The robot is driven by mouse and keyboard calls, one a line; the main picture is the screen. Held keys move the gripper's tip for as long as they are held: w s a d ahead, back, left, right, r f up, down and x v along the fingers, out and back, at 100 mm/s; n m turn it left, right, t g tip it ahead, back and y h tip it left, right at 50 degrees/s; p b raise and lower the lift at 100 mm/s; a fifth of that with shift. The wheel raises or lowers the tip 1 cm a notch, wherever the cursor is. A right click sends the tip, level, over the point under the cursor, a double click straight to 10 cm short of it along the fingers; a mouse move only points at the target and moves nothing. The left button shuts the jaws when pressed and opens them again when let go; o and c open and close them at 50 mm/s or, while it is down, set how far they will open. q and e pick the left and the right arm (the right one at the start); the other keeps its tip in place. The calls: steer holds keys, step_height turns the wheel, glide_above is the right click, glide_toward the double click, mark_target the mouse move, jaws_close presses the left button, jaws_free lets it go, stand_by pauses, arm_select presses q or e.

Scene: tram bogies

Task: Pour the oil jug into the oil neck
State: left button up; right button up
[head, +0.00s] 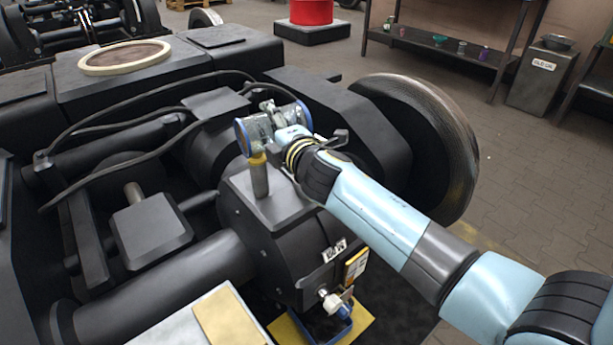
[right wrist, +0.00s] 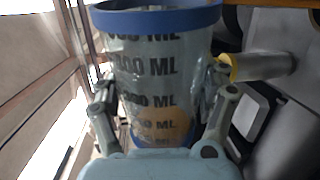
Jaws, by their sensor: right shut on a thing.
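The oil jug (head: 256,131) is a clear cup with a blue rim and blue base band, tipped onto its side, its rim end to the left. It also shows in the right wrist view (right wrist: 150,72), with ML marks and an amber patch low on its wall. The oil neck (head: 260,180) is a grey upright tube with a yellow top, just below the jug; it also shows in the right wrist view (right wrist: 262,66), beside the jug. My right gripper (right wrist: 162,98) is shut around the jug. I cannot tell whether oil is flowing. My left gripper is out of view.
The neck stands on a dark gearbox (head: 285,235) with a label and a gauge plate. A large wheel (head: 440,130) is close on the right. Black hoses (head: 130,160) cross to the left. A blue tray (head: 335,325) lies below the gearbox.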

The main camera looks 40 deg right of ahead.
mark_target(263, 113)
steer(key=shift+d, duration=0.1)
steer(key=a+n, duration=0.1)
steer(key=r+n, duration=0.1)
steer(key=n, duration=0.1)
steer(key=shift+w+a+r+h+p, duration=0.2)
steer(key=shift+a+h+p, duration=0.1)
steer(key=shift+a+p, duration=0.1)
steer(key=shift+s+f+b, duration=0.2)
steer(key=shift+f+b, duration=0.35)
steer(key=shift+f+n+b, duration=0.6)
steer(key=shift+f+b, duration=0.3)
step_height(263, 113, up, 6)
steer(key=n+p, duration=0.4)
steer(key=n, duration=0.1)
steer(key=shift+d+f+h, duration=0.15)
steer(key=shift+h, duration=0.25)
steer(key=a+f+n+b, duration=0.1)
steer(key=n, duration=0.1)
steer(key=a+f+n+b, duration=0.1)
steer(key=n+b, duration=0.1)
steer(key=shift+w+a+n+t+h, duration=0.2)
steer(key=shift+n+t+h, duration=0.1)
steer(key=shift+n+h, duration=0.1)
steer(key=shift+a+f+n+b, duration=0.15)
steer(key=shift+a+n+b, duration=0.05)
steer(key=shift+n+b, duration=0.55)
steer(key=shift+a+n, duration=0.1)
steer(key=shift+n, duration=0.25)
